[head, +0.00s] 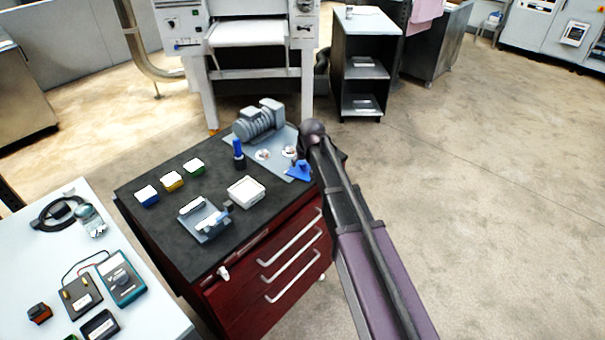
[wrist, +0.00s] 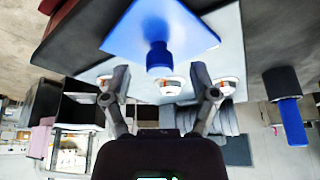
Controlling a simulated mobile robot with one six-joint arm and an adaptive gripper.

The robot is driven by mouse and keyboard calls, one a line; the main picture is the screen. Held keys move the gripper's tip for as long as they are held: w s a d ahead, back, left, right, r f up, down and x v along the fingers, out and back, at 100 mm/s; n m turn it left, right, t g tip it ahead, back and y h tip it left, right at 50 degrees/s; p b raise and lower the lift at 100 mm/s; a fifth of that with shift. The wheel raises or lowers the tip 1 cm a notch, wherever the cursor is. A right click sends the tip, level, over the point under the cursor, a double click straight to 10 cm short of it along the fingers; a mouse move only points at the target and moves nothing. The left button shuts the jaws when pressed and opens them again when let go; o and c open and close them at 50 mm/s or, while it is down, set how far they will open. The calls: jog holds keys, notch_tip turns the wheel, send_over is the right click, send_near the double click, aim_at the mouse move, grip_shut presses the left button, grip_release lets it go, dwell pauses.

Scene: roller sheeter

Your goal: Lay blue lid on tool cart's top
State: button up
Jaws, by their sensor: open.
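The blue lid (head: 299,171) is a flat blue plate with a round knob. It sits at the right edge of the tool cart's black top (head: 160,232), by the grey plate's near right corner. In the wrist view the lid (wrist: 175,22) is large, its knob pointing toward my gripper (wrist: 160,82). My gripper is open and empty, with its two fingers apart on either side of the knob's line; the knob end appears just beyond the fingertips. In the head view my arm's dark end hides the fingers and perhaps part of the lid.
On the cart are a grey motor (head: 258,121), a blue-and-black upright tool (head: 239,153), a white box (head: 246,190), a grey fixture (head: 204,219) and blue, yellow and green boxes (head: 172,181). The cart top's near right area is bare. A white table (head: 35,265) stands left.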

jog(key=shift+b+x, duration=0.8)
jog(key=shift+x, duration=0.4)
grip_shut()
